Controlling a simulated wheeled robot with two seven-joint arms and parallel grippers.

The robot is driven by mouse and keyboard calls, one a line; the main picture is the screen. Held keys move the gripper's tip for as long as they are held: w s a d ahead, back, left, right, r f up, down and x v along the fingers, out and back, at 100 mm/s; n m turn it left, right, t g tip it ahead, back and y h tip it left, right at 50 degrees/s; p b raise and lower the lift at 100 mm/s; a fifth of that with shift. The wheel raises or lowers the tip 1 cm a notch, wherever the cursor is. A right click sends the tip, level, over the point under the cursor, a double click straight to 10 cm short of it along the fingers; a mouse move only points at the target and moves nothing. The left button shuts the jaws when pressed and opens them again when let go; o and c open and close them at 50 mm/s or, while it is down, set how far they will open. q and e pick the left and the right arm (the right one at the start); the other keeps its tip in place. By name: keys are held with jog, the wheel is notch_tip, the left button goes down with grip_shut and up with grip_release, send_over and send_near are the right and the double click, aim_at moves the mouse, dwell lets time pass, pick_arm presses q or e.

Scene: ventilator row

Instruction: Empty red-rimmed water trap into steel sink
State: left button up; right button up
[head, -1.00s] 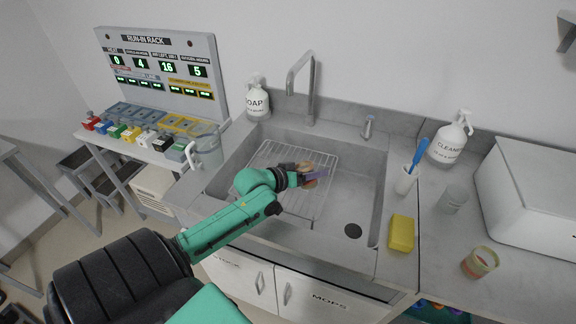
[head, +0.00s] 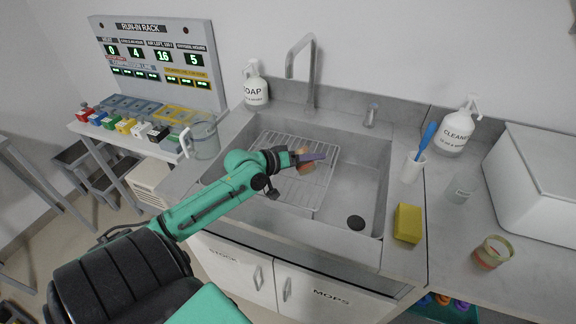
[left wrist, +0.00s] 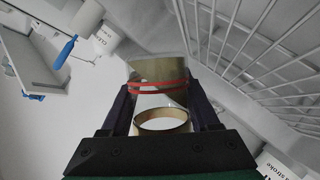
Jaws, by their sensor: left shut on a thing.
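My left gripper (head: 312,158) is shut on the red-rimmed water trap (head: 303,167) and holds it above the wire rack in the steel sink (head: 368,185). In the left wrist view the trap (left wrist: 158,72) sits between the two fingers of the gripper (left wrist: 160,108). It is a see-through, tan-tinted cup with red bands around it and a round rim at the near end. In the head view the fingers cover much of it, and it looks tilted. I cannot tell whether water is in it. My right gripper is not in view.
The wire rack (head: 290,195) covers the sink's left part; the drain (head: 355,222) is at right. A tap (head: 312,75) stands behind. A yellow sponge (head: 408,223), a brush holder (head: 411,170) and a cup (head: 492,252) stand right. A clear jug (head: 205,140) stands left.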

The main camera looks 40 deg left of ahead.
pick_arm(q)
jog(key=shift+w+b, duration=0.15)
jog(key=shift+b, duration=0.2)
jog(key=shift+s+n+h+b, duration=0.2)
jog(key=shift+n+h+b, duration=0.1)
jog(key=shift+b, duration=0.05)
jog(key=shift+w+f+b, duration=0.15)
jog(key=shift+f+b, duration=0.1)
jog(key=shift+b, duration=0.15)
jog(key=shift+n+b, duration=0.35)
jog(key=shift+n, duration=0.05)
jog(key=shift+f+h+b, duration=0.15)
jog(key=shift+h+b, duration=0.15)
jog(key=shift+b, duration=0.35)
jog(key=shift+f+n+b, duration=0.2)
jog(key=shift+n+b, duration=0.15)
jog(key=shift+n, duration=0.05)
